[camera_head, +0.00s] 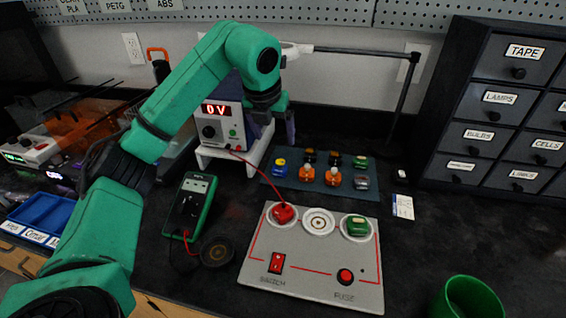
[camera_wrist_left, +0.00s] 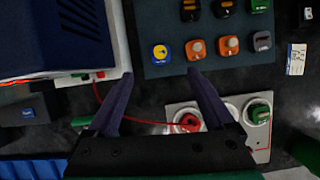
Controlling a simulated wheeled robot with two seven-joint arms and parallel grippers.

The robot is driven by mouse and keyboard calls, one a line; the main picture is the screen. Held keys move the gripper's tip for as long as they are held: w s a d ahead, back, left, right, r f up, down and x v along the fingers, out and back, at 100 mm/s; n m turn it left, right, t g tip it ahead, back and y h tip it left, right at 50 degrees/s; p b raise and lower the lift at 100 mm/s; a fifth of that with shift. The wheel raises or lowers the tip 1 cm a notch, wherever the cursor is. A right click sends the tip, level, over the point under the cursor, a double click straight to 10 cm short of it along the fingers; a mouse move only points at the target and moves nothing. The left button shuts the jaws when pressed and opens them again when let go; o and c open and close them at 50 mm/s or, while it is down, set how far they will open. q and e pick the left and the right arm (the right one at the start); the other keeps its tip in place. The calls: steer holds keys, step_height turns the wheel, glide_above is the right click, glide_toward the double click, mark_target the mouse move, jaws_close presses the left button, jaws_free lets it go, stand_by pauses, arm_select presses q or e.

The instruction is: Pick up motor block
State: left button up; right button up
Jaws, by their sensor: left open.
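A blue block with a yellow round top (camera_head: 280,164), which looks like the motor block, sits at the left end of the dark mat (camera_head: 312,190). In the left wrist view the blue block (camera_wrist_left: 160,53) lies just beyond and between my fingertips, with nothing held. My left gripper (camera_head: 267,110) is open and hangs above and behind the mat's left end in the head view. In the left wrist view its two dark fingers (camera_wrist_left: 160,75) point toward the blue block. My right gripper is not in view.
Several other blocks share the mat, with an orange one (camera_head: 307,172) nearest the blue block. A power supply (camera_head: 218,130) on a white stand is close left. A white panel (camera_head: 315,270) with red and green blocks lies in front. A red cable crosses below.

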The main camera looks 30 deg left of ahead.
arm_select(q)
glide_toward(280, 163)
steer(key=f, duration=0.1)
steer(key=x, duration=0.9)
steer(key=shift+w+a+f, duration=0.1)
steer(key=shift+w+f, duration=0.05)
steer(key=shift+w, duration=0.15)
jaws_close()
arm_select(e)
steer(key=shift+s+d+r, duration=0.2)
